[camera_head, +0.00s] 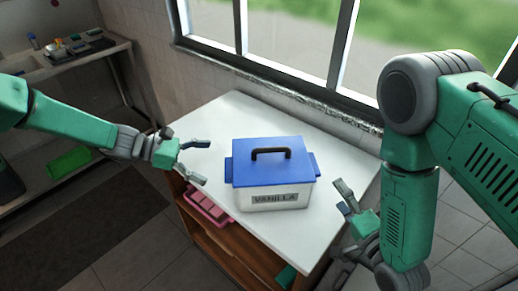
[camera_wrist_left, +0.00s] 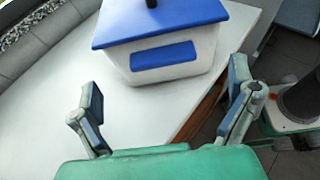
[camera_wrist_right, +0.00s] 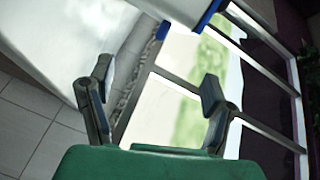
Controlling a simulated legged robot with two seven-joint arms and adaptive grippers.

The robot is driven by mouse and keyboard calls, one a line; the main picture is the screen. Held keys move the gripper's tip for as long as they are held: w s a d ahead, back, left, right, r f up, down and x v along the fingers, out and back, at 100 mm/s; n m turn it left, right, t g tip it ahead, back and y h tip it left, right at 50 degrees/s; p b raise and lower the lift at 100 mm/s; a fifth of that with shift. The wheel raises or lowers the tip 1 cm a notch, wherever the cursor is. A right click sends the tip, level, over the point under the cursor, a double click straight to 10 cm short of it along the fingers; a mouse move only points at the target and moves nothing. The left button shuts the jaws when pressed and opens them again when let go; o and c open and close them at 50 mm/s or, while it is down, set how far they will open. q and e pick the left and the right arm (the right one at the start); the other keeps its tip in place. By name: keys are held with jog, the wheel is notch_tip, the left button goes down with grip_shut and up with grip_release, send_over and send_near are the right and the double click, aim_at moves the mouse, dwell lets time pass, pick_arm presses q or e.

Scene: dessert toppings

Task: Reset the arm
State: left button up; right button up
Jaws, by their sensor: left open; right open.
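My left gripper (camera_head: 200,161) is open and empty, above the left edge of the white table, pointing toward the box. In the left wrist view the open left fingers (camera_wrist_left: 165,118) frame the near end of the box. My right gripper (camera_head: 350,205) is open and empty near the table's right edge, apart from the box; its open fingers also show in the right wrist view (camera_wrist_right: 158,100). The white box (camera_head: 281,198) with a blue lid (camera_head: 262,170), a dark handle and a VANILLA label stands upright on the table, with its lid on.
The white table (camera_head: 225,112) is otherwise bare on top. A pink tray (camera_head: 208,208) sits on the shelf below. A window (camera_head: 290,40) runs behind the table. A side bench (camera_head: 95,55) with small items and a green bin (camera_head: 70,162) stands at the left.

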pick_arm(q)
jog(key=shift+d, duration=0.2)
pick_arm(e)
jog(key=shift+d, duration=0.15)
